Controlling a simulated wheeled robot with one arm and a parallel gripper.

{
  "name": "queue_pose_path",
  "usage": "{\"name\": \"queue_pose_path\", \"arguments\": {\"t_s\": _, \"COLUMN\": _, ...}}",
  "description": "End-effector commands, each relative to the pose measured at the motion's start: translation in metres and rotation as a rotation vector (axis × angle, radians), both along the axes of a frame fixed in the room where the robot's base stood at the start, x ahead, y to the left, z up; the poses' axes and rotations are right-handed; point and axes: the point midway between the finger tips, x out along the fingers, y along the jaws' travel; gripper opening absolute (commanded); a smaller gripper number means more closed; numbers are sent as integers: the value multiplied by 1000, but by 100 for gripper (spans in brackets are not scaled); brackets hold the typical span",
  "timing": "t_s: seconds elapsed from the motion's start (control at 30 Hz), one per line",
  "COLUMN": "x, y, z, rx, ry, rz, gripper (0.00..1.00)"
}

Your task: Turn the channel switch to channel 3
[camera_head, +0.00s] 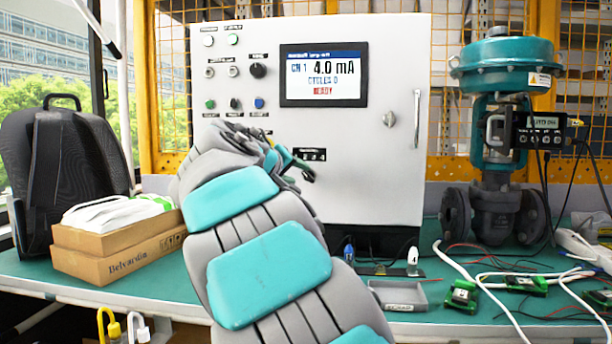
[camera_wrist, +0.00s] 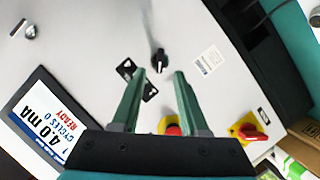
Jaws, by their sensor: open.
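A black rotary knob (camera_wrist: 160,62) on the white panel shows in the wrist view, by the gap between my fingertips. It looks like the channel switch, but its markings are unreadable. Its small white mark sits on the side toward my gripper. My gripper (camera_wrist: 159,75) is open, one green finger on either side of the line to the knob. I cannot tell whether they touch it. In the head view my gripper (camera_head: 294,166) is at the lower panel, and my arm hides this knob. The display (camera_head: 323,75) reads CH 1, 4.0 mA and READY; it also shows in the wrist view (camera_wrist: 38,118).
Two red knobs on yellow plates, one partly behind my gripper and one right (camera_wrist: 250,132), are close by. Another black knob (camera_head: 258,70) and several buttons are on the upper panel. A teal valve (camera_head: 500,60) stands right, cardboard boxes (camera_head: 115,250) left.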

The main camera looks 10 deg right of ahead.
Motion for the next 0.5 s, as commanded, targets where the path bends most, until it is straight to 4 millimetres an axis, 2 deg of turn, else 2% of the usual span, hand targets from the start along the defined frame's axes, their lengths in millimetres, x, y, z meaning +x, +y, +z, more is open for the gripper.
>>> {"name": "queue_pose_path", "arguments": {"t_s": 0.3, "x": 37, "y": -26, "z": -14, "rx": 0, "ry": 5, "rz": -4, "gripper": 44}}
{"name": "queue_pose_path", "arguments": {"t_s": 0.5, "x": 43, "y": -30, "z": -15, "rx": 0, "ry": 1, "rz": -1, "gripper": 44}}
